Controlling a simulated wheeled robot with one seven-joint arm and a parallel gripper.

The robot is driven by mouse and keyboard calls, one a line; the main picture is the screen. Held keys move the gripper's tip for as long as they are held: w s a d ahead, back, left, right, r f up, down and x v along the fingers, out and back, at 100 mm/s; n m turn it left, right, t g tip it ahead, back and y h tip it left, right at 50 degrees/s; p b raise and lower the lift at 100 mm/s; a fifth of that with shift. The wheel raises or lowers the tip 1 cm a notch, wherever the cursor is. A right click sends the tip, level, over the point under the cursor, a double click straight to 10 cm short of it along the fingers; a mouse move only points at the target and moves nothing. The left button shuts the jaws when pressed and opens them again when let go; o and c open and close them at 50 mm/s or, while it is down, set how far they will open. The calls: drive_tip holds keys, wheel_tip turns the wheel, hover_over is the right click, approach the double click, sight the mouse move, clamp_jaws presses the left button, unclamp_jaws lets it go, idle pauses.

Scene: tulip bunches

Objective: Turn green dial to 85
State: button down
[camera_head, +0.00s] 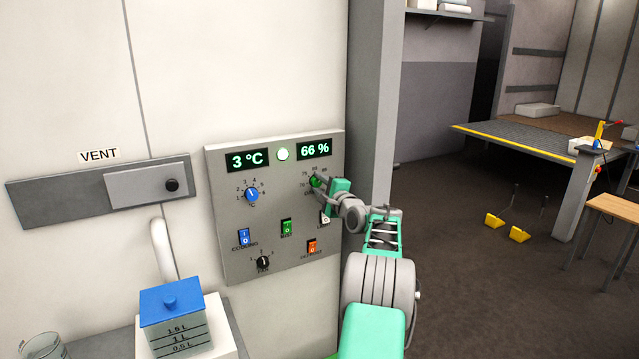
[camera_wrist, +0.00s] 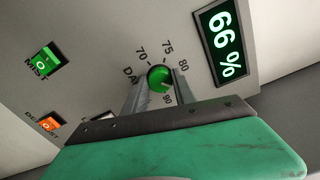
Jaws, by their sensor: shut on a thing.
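The green dial (camera_head: 315,181) sits at the upper right of the grey control panel (camera_head: 215,215), below a display (camera_head: 314,149) that reads 66 %. In the wrist view the dial (camera_wrist: 158,76) shows between my two fingers, with printed marks 70, 75, 80 and 90 around it. A small pale mark shows near its lower edge; I cannot tell its exact reading. My gripper (camera_wrist: 159,90) is shut on the dial, one finger on each side. In the head view the gripper (camera_head: 320,184) reaches the panel from the right and partly hides the dial's scale.
A blue dial (camera_head: 251,195) sits left, under a 3 °C display (camera_head: 248,160). Blue (camera_head: 244,237), green (camera_head: 287,227) and orange (camera_head: 312,247) switches and a black knob (camera_head: 263,262) sit below. A blue-lidded container (camera_head: 172,305) stands lower left.

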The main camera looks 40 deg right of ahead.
drive_tip(key=shift+m, duration=0.3)
drive_tip(key=c, duration=1)
unclamp_jaws()
drive_tip(key=shift+s, duration=0.15)
drive_tip(key=b+v, duration=0.2)
drive_tip(key=v, duration=0.5)
drive_tip(key=shift+s+b, duration=0.25)
drive_tip(key=shift+b, duration=0.1)
